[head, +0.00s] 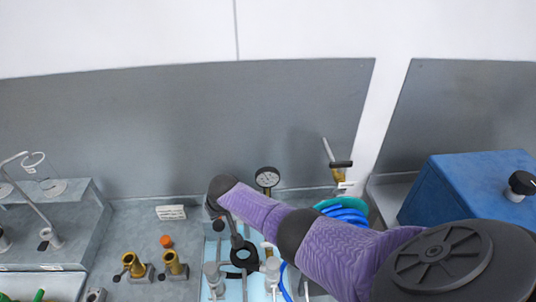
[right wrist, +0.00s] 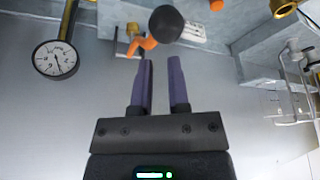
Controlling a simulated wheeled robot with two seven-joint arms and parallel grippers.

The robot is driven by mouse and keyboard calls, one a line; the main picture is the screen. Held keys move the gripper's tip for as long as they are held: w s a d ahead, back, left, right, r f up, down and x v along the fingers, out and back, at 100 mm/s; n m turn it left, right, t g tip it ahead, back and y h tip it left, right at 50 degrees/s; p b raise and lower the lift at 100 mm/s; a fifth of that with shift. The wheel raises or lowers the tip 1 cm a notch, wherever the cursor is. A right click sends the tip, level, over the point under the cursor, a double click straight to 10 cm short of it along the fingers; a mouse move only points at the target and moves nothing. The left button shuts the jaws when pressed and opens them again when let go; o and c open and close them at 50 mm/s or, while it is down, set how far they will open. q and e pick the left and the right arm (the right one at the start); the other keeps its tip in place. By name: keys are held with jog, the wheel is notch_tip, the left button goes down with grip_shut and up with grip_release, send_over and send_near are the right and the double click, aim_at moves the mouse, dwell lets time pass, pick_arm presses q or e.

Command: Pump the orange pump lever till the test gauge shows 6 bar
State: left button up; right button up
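The orange pump lever (right wrist: 139,46) shows in the right wrist view, with a round black knob (right wrist: 166,22) at its end. My right gripper (right wrist: 160,60) has its two purple fingers apart, with an empty gap between them. The knob lies just past the fingertips in the picture; I cannot tell the exact distance. The test gauge (right wrist: 55,60) has a white dial and dark rim, and also shows in the head view (head: 267,177). Its reading is too small to tell. In the head view my right arm hides the lever. My left gripper is not in view.
Brass fittings (head: 133,264) and an orange cap (head: 166,241) stand on the grey bench left of my arm. A blue box (head: 470,187) with a black knob stands at the right. Coiled blue hose (head: 346,212) lies behind my arm. A grey back panel (head: 150,120) rises behind.

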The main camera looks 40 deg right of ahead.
notch_tip(320, 180, down, 13)
jog(key=s+b, duration=0.1)
jog(key=b, duration=1)
jog(key=r+p, duration=0.8)
jog(key=r, duration=0.1)
jog(key=w+r+p, duration=0.1)
jog(key=r+p, duration=0.3)
jog(key=shift+r, duration=0.3)
jog(key=shift+d+f, duration=0.1)
jog(key=shift+f, duration=0.35)
notch_tip(320, 180, down, 14)
jog(key=s+b, duration=0.1)
jog(key=b, duration=1.2)
jog(key=r+p, duration=0.8)
jog(key=r, duration=0.1)
jog(key=w+r+p, duration=0.1)
jog(key=r+p, duration=0.4)
jog(key=shift+r, duration=0.25)
jog(key=shift+w+f, duration=0.1)
jog(key=shift+f, duration=0.25)
